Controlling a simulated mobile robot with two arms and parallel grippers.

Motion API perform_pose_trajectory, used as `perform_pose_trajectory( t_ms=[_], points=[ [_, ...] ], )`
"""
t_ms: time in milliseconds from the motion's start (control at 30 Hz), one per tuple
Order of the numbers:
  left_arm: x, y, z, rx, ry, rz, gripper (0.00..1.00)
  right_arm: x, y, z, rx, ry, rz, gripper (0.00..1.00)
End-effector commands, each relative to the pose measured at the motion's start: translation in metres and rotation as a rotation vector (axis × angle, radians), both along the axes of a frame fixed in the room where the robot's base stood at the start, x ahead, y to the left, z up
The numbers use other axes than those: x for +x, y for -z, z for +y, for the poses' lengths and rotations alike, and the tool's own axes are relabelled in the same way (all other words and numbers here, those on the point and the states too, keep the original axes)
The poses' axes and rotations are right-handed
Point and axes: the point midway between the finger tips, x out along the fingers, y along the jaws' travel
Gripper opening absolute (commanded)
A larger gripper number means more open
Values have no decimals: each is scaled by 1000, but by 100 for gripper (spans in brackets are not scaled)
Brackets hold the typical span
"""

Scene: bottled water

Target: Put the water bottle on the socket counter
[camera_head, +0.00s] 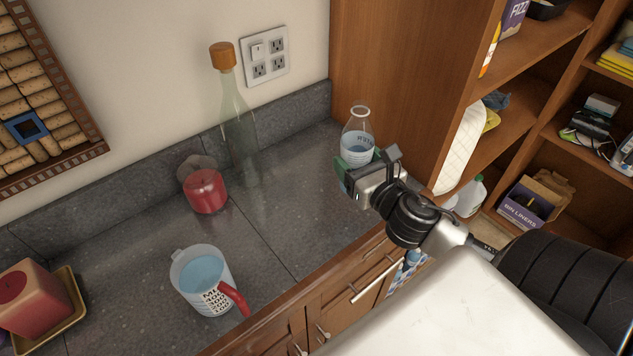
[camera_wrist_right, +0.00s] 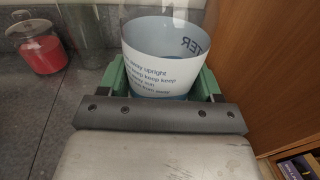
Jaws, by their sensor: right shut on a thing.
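The water bottle (camera_head: 357,138) is clear, with a white label and bluish water, and stands about upright over the right end of the grey counter (camera_head: 285,215), beside the wooden cabinet. My right gripper (camera_head: 362,166) is shut on it low down. In the right wrist view, the bottle (camera_wrist_right: 165,60) fills the space between the green fingers of the gripper (camera_wrist_right: 163,85). I cannot tell whether its base touches the counter. The socket (camera_head: 264,55) is on the wall behind the counter. My left gripper is not in view.
A tall corked bottle (camera_head: 238,125), a red candle jar (camera_head: 205,191), a measuring jug (camera_head: 203,281) and a square red candle (camera_head: 34,300) stand on the counter. The wooden cabinet side (camera_head: 395,75) closes off the right. Bare counter lies between the jug and my right gripper.

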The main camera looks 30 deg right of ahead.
Motion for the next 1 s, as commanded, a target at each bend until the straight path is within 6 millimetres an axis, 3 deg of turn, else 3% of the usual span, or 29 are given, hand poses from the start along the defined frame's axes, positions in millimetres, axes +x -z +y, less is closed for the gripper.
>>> perform_pose_trajectory(
  t_ms=[100, 267, 433, 633, 800, 1000],
  points=[
    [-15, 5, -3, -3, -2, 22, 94, 11, -20, -24, -1, 12, -15, 26],
    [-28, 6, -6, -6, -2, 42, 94, 19, -30, -33, 10, 22, -24, 26],
    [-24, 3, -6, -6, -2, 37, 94, 37, -19, -18, 16, 22, -28, 26],
    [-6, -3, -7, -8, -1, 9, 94, 71, 8, 11, 18, 23, -26, 26],
    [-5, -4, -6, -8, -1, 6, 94, 94, 29, 31, 14, 23, -24, 26],
    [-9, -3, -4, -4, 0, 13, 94, 104, 40, 41, 10, 21, -22, 26]
  ],
)
